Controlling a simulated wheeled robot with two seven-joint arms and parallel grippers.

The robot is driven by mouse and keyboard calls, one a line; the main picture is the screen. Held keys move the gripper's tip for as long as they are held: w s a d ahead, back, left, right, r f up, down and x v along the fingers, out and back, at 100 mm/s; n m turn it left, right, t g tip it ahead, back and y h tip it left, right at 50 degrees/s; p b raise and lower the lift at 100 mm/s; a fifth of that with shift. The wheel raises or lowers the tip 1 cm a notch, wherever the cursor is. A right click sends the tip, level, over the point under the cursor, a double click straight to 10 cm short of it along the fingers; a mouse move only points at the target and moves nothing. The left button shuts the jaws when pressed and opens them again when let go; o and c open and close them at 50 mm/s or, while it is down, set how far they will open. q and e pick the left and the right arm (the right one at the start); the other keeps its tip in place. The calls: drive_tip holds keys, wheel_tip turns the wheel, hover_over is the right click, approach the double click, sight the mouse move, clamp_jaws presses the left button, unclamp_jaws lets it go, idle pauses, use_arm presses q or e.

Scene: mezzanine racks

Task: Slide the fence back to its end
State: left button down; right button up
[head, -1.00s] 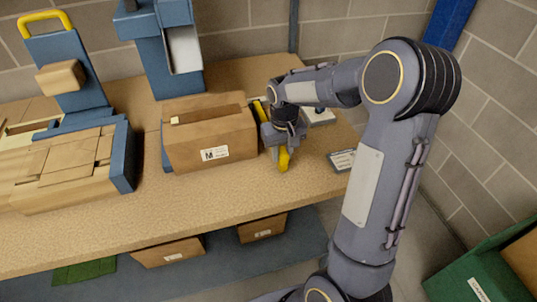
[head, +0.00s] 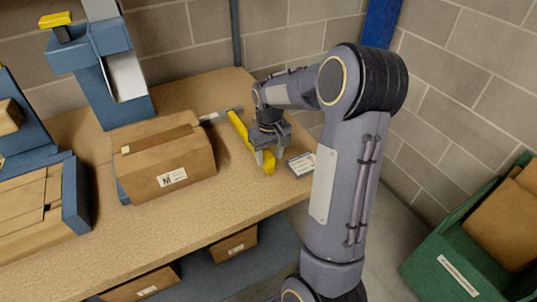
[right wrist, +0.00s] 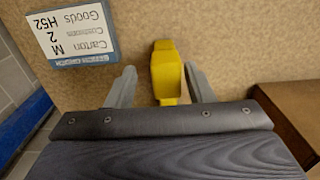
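The fence is a yellow bar (head: 237,127) on the wooden bench, standing apart from the carton, to its right. A short grey rail (head: 220,116) lies behind the carton and meets the fence's far end. My right gripper (head: 264,158) is down at the fence's near end. In the right wrist view the yellow end (right wrist: 166,72) stands between the two fingers (right wrist: 161,88), with a gap on each side, so the gripper is open. Part of the fence is hidden behind my wrist. My left gripper is not in view.
A brown carton (head: 165,163) stands left of the fence. A label card (head: 301,164) lies right of the gripper; it also shows in the right wrist view (right wrist: 75,36). Blue stations stand at the left. A green bin (head: 450,245) is at the lower right. The front bench strip is clear.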

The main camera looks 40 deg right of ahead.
drive_tip(key=shift+a, duration=0.1)
wheel_tip(320, 180, up, 8)
drive_tip(key=shift+f, duration=0.25)
drive_tip(key=shift+r, duration=0.15)
idle(0.5)
drive_tip(key=shift+s+a+r, duration=0.1)
drive_tip(key=s+a+r+n+t+y, duration=0.1)
drive_tip(key=s+a+t+y, duration=0.2)
drive_tip(key=s+a, duration=1.5)
drive_tip(key=a+t, duration=0.2)
drive_tip(key=shift+s+t+y, duration=0.3)
drive_tip(key=shift+y, duration=0.1)
drive_tip(key=shift+r, duration=0.1)
